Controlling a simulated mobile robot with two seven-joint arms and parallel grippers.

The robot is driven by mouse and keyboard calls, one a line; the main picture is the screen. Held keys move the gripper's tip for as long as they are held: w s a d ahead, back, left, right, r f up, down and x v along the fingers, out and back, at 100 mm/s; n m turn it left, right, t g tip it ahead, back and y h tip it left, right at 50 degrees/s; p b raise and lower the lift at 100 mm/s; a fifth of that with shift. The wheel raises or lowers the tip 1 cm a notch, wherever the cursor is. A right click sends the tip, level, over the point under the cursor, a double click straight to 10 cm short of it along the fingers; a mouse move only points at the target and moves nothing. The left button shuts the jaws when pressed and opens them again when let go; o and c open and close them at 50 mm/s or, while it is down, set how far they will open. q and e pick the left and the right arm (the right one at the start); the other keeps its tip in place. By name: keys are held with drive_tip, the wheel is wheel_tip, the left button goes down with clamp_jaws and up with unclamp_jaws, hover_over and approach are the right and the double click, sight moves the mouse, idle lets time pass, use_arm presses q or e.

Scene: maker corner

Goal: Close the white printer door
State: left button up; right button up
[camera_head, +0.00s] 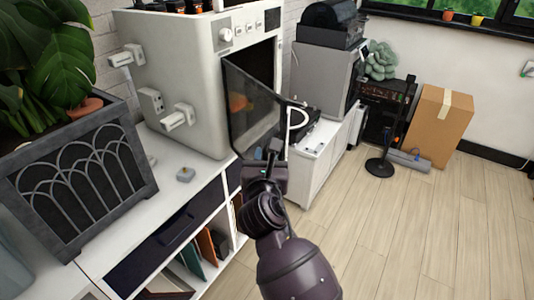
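The white printer (190,75) stands on a white cabinet at the upper left, with a knob and small dials on its front. Its door (250,105) is a dark, see-through panel that stands open, swung out from the front opening. A white curved handle (298,117) shows at the door's outer edge. My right gripper (270,155) is at the door's lower outer part, just below the handle. Its fingers are small and dark against the door, so I cannot tell their spacing or whether they touch it. My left gripper is out of view.
A planter (80,190) with a leafy plant stands left of the printer. The white cabinet (178,165) has a dark drawer and open shelves with folders. A cardboard box (437,125) and a black stand (380,167) are at the back right. The wooden floor at right is clear.

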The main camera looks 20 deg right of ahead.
drive_tip(key=shift+c, duration=0.3)
clamp_jaws()
drive_tip(key=shift+r, duration=0.1)
